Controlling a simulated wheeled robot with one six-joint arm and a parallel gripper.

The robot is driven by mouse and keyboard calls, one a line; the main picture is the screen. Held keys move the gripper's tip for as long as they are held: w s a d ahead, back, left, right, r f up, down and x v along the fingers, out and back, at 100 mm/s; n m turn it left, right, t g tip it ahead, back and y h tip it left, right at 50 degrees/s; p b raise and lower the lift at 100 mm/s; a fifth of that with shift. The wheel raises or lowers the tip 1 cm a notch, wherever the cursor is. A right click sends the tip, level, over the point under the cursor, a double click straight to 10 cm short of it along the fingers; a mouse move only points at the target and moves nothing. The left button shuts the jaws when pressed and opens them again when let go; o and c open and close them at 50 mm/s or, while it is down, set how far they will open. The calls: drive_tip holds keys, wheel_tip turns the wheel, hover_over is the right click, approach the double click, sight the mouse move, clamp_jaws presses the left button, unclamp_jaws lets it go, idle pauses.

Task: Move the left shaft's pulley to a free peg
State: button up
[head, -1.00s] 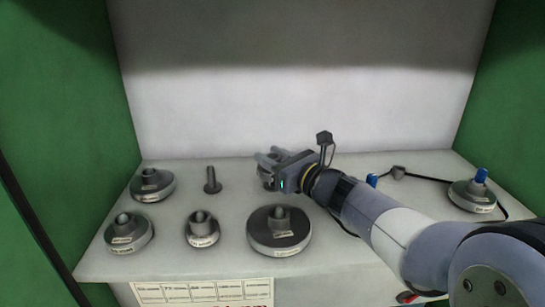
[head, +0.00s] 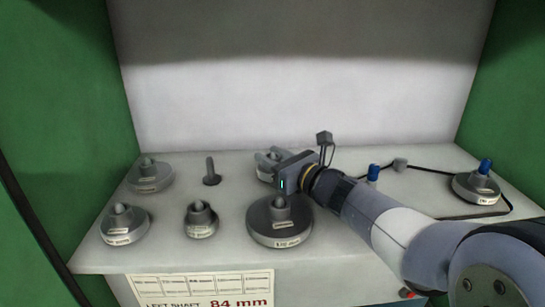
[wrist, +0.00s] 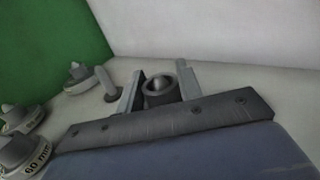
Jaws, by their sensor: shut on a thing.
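My gripper (head: 270,158) is at the back of the shelf, right of the bare peg (head: 211,172). It is shut on a grey pulley, whose round hub (wrist: 160,92) shows between the fingers in the wrist view. A rounded tip shows at the hub's bore; whether a peg passes through it I cannot tell. The pulley's disc is mostly hidden by my gripper. The left shaft (head: 373,172), with a blue top, shows no pulley on it. The bare peg also shows in the wrist view (wrist: 106,82).
Several pulleys sit on pegs: back left (head: 150,177), front left (head: 124,225), front middle (head: 201,220), and a large one (head: 279,222) just in front of my gripper. The right shaft (head: 485,167) carries a pulley (head: 476,190). A placard (head: 205,290) reads "LEFT SHAFT 84 mm".

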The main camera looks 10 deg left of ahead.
drive_tip(key=o, duration=1.7)
drive_tip(key=shift+o, duration=0.2)
drive_tip(key=shift+r+p, duration=3.25)
drive_tip(key=shift+r, duration=1.8)
drive_tip(key=shift+f, duration=0.1)
drive_tip(key=shift+f+b, duration=2.6)
drive_tip(key=shift+f, duration=1.25)
drive_tip(key=shift+d+r, duration=0.1)
